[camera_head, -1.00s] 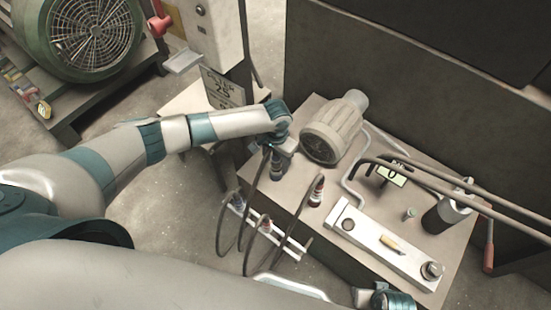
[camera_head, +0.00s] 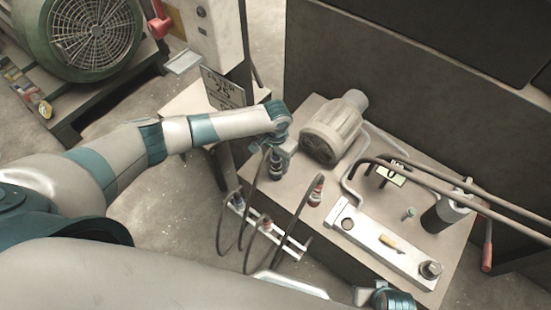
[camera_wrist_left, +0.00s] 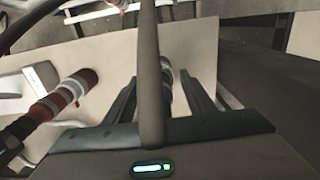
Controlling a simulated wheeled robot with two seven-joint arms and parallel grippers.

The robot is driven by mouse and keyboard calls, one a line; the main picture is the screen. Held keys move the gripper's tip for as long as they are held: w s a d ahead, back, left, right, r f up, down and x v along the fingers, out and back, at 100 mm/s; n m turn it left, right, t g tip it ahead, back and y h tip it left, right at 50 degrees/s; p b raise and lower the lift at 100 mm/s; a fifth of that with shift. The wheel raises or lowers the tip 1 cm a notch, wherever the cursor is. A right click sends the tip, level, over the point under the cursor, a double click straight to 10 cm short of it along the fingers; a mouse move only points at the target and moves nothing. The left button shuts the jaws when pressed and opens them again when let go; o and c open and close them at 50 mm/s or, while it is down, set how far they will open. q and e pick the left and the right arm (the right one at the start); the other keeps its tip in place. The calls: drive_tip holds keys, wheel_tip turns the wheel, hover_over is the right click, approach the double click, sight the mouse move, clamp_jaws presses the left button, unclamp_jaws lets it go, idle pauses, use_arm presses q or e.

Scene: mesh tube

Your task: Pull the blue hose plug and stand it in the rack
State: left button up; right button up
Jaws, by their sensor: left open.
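The blue hose plug (camera_head: 276,168) stands on the near-left part of the table top, its dark hose looping down in front. My left gripper (camera_head: 279,151) is at the plug's upper end. In the left wrist view its open fingers (camera_wrist_left: 163,98) lie on either side of a plug (camera_wrist_left: 167,76), largely hidden behind a hose. I cannot tell whether the fingers touch it. The white rack (camera_head: 290,247) hangs low at the table's front left, with plugs and hoses at it. My right gripper (camera_head: 384,298) is partly in view at the bottom edge; its fingers are unclear.
A red-banded plug (camera_head: 315,191) stands right of the blue one and shows in the left wrist view (camera_wrist_left: 70,92). A ribbed grey motor (camera_head: 331,132) is behind. A pale block (camera_head: 385,250), a dark bottle (camera_head: 446,210) and pipes occupy the right side.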

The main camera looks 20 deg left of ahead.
idle(0.5)
use_arm(q)
clamp_jaws()
